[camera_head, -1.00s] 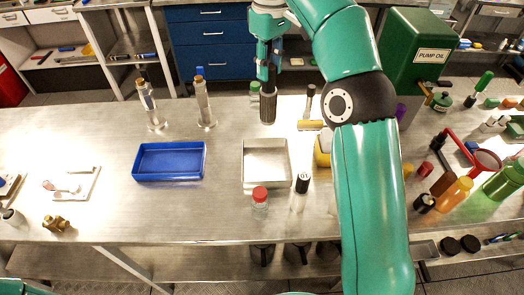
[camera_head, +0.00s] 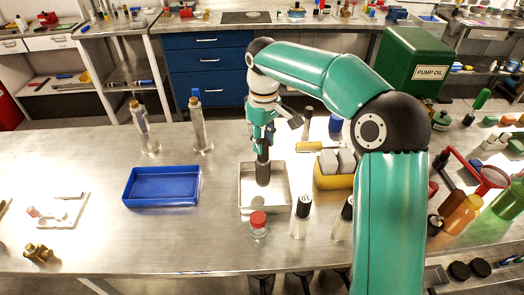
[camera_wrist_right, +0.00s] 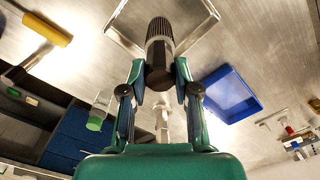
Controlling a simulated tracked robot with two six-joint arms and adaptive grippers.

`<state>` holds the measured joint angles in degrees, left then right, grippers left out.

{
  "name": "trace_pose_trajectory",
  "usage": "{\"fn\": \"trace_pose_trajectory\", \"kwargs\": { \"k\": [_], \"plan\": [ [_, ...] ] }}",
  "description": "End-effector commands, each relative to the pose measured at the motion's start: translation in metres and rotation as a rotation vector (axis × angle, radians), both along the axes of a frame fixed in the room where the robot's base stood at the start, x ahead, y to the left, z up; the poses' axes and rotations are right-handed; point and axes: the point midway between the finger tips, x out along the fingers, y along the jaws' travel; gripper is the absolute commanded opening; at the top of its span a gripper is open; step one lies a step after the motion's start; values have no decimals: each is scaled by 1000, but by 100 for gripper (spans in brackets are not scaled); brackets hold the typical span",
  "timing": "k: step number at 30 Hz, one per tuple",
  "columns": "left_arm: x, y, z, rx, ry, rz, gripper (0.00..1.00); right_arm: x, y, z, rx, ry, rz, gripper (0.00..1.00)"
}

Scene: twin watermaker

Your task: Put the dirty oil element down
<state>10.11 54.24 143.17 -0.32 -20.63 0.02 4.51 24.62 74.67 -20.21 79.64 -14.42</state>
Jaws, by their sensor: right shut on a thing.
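The dirty oil element (camera_head: 263,172) is a dark ribbed cylinder. My right gripper (camera_head: 262,146) is shut on its upper end and holds it upright. In the head view its lower end shows inside the outline of the shallow metal tray (camera_head: 243,203); I cannot tell whether it touches the tray floor. In the right wrist view the element (camera_wrist_right: 159,42) sits between both fingers (camera_wrist_right: 160,82), with its far end in front of the tray (camera_wrist_right: 205,22). My left gripper is out of view.
A blue tray (camera_head: 162,203) lies left of the metal tray. A red-capped jar (camera_head: 258,228) and a white bottle (camera_head: 301,216) stand close in front of the metal tray. A yellow bin (camera_head: 334,181) is at its right. Two clear cylinders (camera_head: 200,127) stand behind the blue tray.

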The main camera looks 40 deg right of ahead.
Motion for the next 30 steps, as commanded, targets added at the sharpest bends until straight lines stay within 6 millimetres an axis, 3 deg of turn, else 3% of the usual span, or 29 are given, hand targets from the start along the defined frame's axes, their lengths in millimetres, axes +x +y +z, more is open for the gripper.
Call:
{"fn": "trace_pose_trajectory", "kwargs": {
  "k": [6,18,19,22,23,30],
  "plan": [
    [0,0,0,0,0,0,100,-1,0,-29,0,4,0,0],
    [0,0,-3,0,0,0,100,0,0,-35,0,2,0,0],
    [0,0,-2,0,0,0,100,0,0,-34,0,2,0,36],
    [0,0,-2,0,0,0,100,0,0,-34,0,2,0,52],
    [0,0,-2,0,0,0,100,-1,0,-34,0,2,0,56],
    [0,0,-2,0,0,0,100,0,0,-34,1,2,0,56]
  ]
}}
